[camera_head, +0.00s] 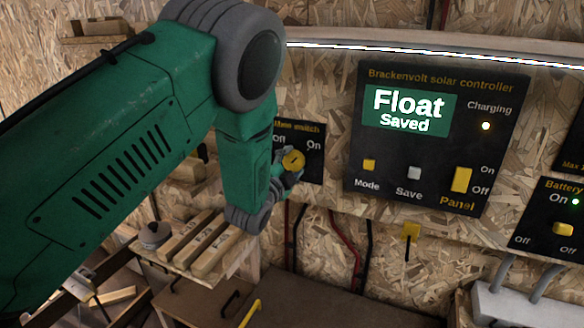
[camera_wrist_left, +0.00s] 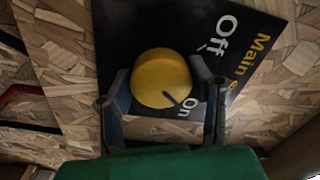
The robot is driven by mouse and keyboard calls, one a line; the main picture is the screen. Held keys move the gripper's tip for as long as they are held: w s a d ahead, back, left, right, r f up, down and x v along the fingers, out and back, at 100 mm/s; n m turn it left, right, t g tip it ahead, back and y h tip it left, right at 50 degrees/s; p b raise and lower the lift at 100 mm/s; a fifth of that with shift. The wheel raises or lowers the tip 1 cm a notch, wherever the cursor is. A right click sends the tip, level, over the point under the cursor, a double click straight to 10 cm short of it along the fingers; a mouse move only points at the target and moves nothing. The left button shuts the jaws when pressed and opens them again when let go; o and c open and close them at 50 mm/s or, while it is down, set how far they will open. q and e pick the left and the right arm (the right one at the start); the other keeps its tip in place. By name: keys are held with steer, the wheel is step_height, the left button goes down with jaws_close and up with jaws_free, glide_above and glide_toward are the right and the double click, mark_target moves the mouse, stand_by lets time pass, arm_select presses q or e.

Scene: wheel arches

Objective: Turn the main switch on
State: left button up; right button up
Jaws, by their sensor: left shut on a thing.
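The main switch is a round yellow knob (camera_head: 292,161) on a black panel (camera_head: 314,165) lettered "Main switch", with Off at left and On at right. My left gripper (camera_head: 286,171) is at the knob, its arm covering part of the panel. In the left wrist view, the yellow knob (camera_wrist_left: 160,78) sits between the two dark fingers of the left gripper (camera_wrist_left: 163,95), shut on it. A short dark mark on the knob's rim points towards the On label. My right gripper is not in view.
To the right is the solar controller (camera_head: 437,137), reading "Float" and "Saved", with Mode, Save and Panel controls. A battery panel (camera_head: 553,228) is at the right edge. Wooden blocks (camera_head: 215,250) lie on a shelf below my left arm. Cables hang below the switch panel.

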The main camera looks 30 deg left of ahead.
arm_select(q)
steer(key=shift+m, duration=0.8)
steer(key=o, duration=1.2)
steer(key=shift+d, duration=0.1)
steer(key=shift+c, duration=0.2)
steer(key=shift+w, duration=0.1)
steer(key=shift+s, duration=0.2)
steer(key=s, duration=1.1)
steer(key=shift+s+d+f, duration=0.25)
steer(key=shift+d+f, duration=0.1)
steer(key=shift+d, duration=0.05)
